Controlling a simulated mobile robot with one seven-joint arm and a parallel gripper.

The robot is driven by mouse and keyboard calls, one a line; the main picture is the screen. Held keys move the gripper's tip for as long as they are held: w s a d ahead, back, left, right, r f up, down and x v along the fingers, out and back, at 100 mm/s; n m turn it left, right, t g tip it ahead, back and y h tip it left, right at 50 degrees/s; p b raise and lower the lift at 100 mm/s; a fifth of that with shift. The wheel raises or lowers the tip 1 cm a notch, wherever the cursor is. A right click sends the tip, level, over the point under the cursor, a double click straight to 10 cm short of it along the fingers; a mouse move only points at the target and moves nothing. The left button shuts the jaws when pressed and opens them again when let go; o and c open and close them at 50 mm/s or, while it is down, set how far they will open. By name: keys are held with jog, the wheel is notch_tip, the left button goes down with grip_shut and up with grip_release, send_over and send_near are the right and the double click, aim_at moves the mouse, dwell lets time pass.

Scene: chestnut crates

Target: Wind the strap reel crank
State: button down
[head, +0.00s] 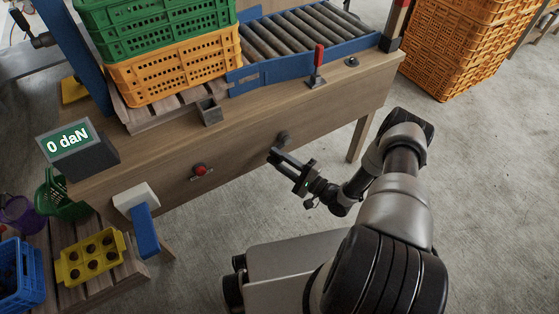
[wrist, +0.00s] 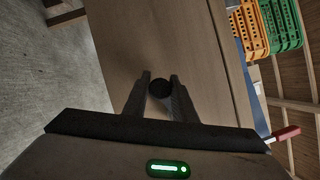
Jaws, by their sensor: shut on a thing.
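A dark round knob (head: 283,138), which looks like the grip of the strap reel crank, sits at the front face of the wooden bench. My gripper (head: 274,153) is at this face beside the knob. In the wrist view the knob (wrist: 160,88) lies between the two fingers of my gripper (wrist: 161,78), and they are shut on it. The crank arm and the reel cannot be made out. A small display (head: 68,141) on the bench's left end reads 0 daN.
Stacked green and orange crates (head: 175,65) stand on the bench (head: 240,125) beside a roller conveyor (head: 300,35). A red button (head: 199,169) and a blue lever (head: 146,230) are on its front. A red-handled lever (head: 318,60) stands on top. Open concrete floor lies at right.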

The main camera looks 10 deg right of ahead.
jog(key=r+m+t, duration=0.1)
jog(key=m, duration=0.1)
jog(key=r+m+t, duration=0.1)
jog(key=m, duration=0.1)
jog(key=shift+w+d, duration=0.1)
jog(key=shift+d, duration=0.1)
jog(key=shift+d+r+m+t+h, duration=0.1)
jog(key=shift+r+m+t+h, duration=0.25)
jog(key=shift+m, duration=0.7)
jog(key=shift+d+r+m+t+h, duration=0.15)
jog(key=shift+r+m+t, duration=0.3)
jog(key=shift+m, duration=0.55)
jog(key=shift+a+r+m+t+h, duration=0.1)
jog(key=shift+r+m+t+h, duration=0.25)
jog(key=shift+m, duration=0.7)
jog(key=c, duration=1.5)
grip_release()
jog(key=shift+o, duration=0.2)
jog(key=shift+r, duration=0.1)
notch_tip(320, 180, up, 10)
jog(key=p, duration=0.3)
